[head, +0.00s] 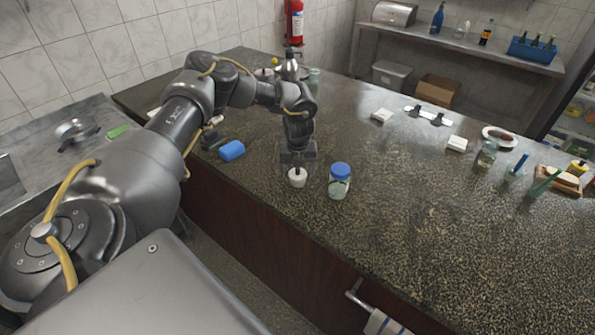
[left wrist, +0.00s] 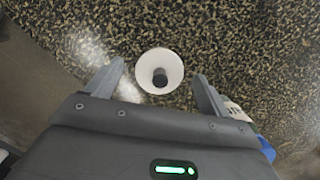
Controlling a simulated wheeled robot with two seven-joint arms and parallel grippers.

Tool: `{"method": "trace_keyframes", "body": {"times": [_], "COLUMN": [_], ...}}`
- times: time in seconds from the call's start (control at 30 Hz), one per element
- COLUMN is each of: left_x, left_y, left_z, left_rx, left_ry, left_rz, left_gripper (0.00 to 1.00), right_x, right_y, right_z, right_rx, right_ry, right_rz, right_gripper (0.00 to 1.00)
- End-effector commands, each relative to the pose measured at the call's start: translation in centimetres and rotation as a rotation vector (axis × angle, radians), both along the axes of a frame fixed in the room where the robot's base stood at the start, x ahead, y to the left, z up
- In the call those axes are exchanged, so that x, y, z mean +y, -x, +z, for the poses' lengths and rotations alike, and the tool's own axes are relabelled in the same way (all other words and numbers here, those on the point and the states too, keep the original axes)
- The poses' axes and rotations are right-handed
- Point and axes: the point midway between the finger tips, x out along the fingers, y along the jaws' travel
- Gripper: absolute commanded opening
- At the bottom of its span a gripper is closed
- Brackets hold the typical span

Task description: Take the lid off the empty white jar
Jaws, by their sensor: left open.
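The small white jar (head: 297,179) stands upright on the dark speckled counter near its front edge. In the left wrist view its round white lid (left wrist: 148,78) shows from above, with a dark knob (left wrist: 160,77) at its middle. My left gripper (head: 298,163) points down just above the jar, open and empty. In the left wrist view the left gripper (left wrist: 160,72) has one finger to each side of the lid, and the knob appears between them. I cannot tell how far above the knob the fingertips are. The jar's inside is hidden. My right gripper is not in view.
A glass jar with a blue lid (head: 340,170) stands close to the right of the white jar. A blue object (head: 232,150) lies to the left. The counter's middle right is clear.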

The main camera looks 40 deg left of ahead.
Motion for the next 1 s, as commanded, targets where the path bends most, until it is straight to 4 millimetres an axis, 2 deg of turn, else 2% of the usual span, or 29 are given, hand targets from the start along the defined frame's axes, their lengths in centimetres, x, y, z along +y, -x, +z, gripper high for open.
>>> {"method": "trace_keyframes", "body": {"times": [0.17,0.53,0.83,1.0], "left_x": [0.0,0.0,0.0,0.0], "left_y": [0.0,0.0,0.0,-0.1], "left_z": [-0.1,0.0,0.0,0.8], "left_rx": [0.000,0.000,0.000,-0.002], "left_ry": [0.000,0.000,0.000,0.002], "left_rz": [0.000,0.000,0.000,0.000], "left_gripper": [0.81,0.34,0.33,0.33], "right_x": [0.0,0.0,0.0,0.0], "right_y": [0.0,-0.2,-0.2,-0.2], "right_z": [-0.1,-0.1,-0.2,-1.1], "right_rx": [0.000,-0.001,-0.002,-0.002], "right_ry": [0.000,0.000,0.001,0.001], "right_rz": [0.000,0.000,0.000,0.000], "right_gripper": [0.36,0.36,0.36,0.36]}}
